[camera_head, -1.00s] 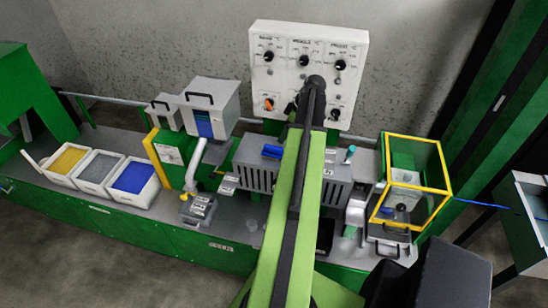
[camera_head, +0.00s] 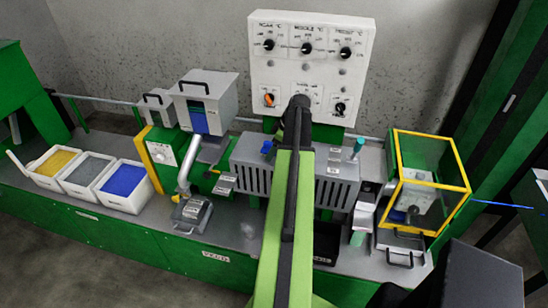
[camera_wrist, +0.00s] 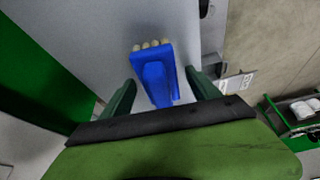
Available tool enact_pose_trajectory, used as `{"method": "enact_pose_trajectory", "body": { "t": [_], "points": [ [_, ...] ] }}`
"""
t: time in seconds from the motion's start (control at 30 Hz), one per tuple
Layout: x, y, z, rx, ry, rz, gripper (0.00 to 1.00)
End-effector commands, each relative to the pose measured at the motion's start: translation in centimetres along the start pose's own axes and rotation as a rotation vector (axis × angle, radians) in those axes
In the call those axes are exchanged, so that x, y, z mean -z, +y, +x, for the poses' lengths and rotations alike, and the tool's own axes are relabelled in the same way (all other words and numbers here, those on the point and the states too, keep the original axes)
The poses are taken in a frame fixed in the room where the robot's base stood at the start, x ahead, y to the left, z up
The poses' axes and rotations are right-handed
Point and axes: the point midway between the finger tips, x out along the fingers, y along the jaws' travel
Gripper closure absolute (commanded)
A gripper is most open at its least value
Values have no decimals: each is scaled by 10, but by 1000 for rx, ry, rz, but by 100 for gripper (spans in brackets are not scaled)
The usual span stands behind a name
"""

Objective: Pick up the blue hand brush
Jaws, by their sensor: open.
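The blue hand brush (camera_wrist: 157,80) lies on a grey surface in the wrist view, its pale bristle tufts at the far end. My gripper (camera_wrist: 160,76) is open, with one dark green finger on each side of the brush. Gaps show between the fingers and the brush, so I see no grip on it. In the head view, a small blue piece (camera_head: 266,147), likely the brush, shows on top of the grey slotted box (camera_head: 252,178). My arm covers the rest of it, and my gripper cannot be made out there.
A white control panel (camera_head: 264,76) with knobs stands behind the box. A yellow-framed guard (camera_head: 431,186) is at the right. Bins of yellow, grey and blue granules (camera_head: 124,180) stand at the left. A grey hopper (camera_head: 205,87) is left of the box.

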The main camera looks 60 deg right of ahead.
Motion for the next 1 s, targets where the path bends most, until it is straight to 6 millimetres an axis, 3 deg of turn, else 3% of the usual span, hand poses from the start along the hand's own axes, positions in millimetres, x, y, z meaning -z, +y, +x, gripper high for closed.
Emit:
{"method": "enact_pose_trajectory", "body": {
  "t": [0.17, 0.7, 1.0],
  "points": [
    [1, 0, -2, 0, 0, 0, 29],
    [0, 0, -2, 0, 0, 1, 99],
    [2, 0, -6, 0, 0, 1, 99]
  ]
}}
